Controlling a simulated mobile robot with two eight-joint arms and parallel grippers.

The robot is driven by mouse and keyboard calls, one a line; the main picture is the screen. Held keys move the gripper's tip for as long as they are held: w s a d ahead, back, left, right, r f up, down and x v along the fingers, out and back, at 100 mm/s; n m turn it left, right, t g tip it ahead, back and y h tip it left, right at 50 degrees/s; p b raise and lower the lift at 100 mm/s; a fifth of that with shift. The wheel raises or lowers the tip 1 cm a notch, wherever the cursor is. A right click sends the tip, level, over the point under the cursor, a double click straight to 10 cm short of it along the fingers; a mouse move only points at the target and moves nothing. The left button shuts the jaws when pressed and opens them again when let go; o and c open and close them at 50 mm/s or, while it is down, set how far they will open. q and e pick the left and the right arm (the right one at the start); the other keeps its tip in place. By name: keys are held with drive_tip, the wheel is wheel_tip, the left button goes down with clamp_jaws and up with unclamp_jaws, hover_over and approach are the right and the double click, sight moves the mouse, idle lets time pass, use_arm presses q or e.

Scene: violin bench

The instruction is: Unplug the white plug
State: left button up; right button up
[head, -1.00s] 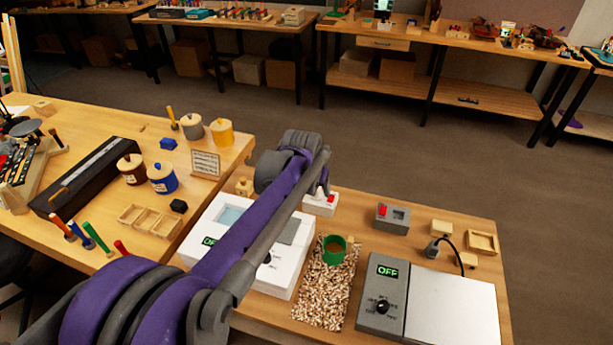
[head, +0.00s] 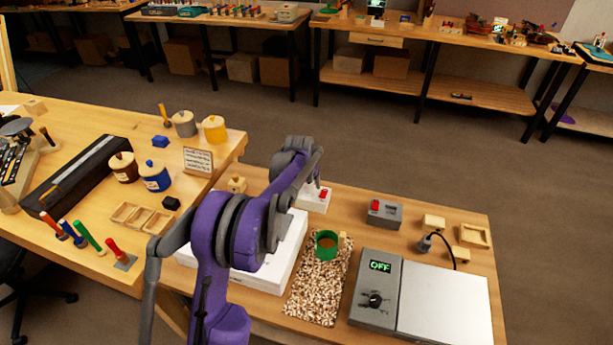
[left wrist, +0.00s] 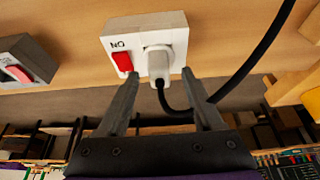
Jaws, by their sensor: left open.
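The white plug (left wrist: 159,62) sits in a white socket box (left wrist: 140,30) in the left wrist view, with a black cord (left wrist: 250,65) curving away from it. A red switch (left wrist: 122,61) marked ON is beside the plug. My left gripper (left wrist: 160,76) is open, one finger on each side of the plug's near end, with nothing gripped. I cannot tell whether the fingers touch it. In the head view the white socket box (head: 318,203) shows at the back of the bench, while my left arm covers the plug and most of the gripper. My right gripper is not in view.
A grey socket box (head: 384,214) with a red switch stands to the right. A grey plug (head: 425,243) lies near small wooden blocks. A grey device (head: 377,290) reads OFF.

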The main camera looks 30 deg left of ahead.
use_arm(q)
drive_tip(key=shift+x, duration=1.05)
clamp_jaws()
